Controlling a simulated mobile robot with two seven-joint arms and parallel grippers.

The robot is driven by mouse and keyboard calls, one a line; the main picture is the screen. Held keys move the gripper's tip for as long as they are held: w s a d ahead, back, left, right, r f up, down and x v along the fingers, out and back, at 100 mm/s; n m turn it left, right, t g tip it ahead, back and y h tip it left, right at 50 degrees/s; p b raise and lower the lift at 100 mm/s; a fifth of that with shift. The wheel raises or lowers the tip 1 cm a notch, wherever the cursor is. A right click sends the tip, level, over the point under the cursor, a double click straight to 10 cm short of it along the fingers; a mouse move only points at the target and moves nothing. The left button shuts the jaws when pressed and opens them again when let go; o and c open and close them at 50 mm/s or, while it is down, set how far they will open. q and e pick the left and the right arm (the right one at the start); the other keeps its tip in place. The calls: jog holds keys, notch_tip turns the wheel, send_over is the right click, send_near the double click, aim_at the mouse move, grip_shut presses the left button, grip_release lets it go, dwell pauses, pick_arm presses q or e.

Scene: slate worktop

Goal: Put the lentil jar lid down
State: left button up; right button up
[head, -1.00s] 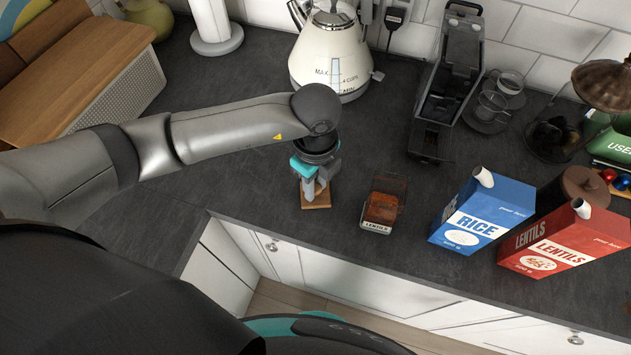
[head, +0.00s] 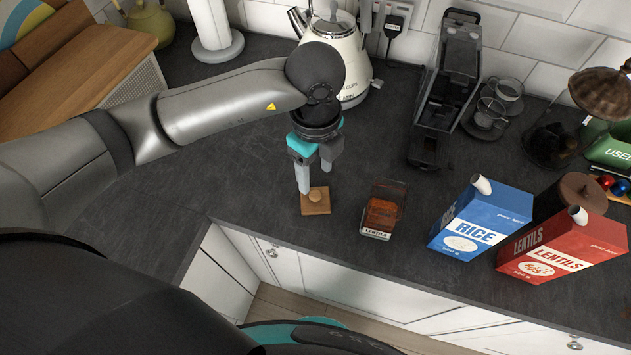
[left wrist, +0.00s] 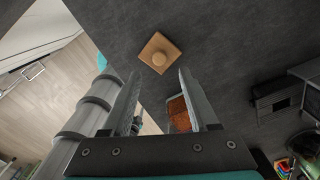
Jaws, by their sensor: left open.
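The lentil jar lid, a square wooden piece with a round knob (head: 315,201), lies knob up on the dark worktop near its front edge. It also shows in the left wrist view (left wrist: 159,54), beyond my fingertips. My left gripper (head: 315,178) is open and empty just above the lid, with clear space between the fingers and the knob. The lentil jar (head: 382,214), a glass box with a "LENTILS" label and orange-brown contents, stands uncovered to the right of the lid. It is partly hidden behind a finger in the left wrist view (left wrist: 179,114). My right gripper is out of view.
A blue rice carton (head: 482,218) and a red lentils carton (head: 562,246) stand to the right. A cream kettle (head: 352,60), a black coffee machine (head: 447,85) and glass cups (head: 490,113) are at the back. The worktop left of the lid is clear.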

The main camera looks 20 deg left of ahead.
pick_arm(q)
jog(key=shift+r, duration=2.4)
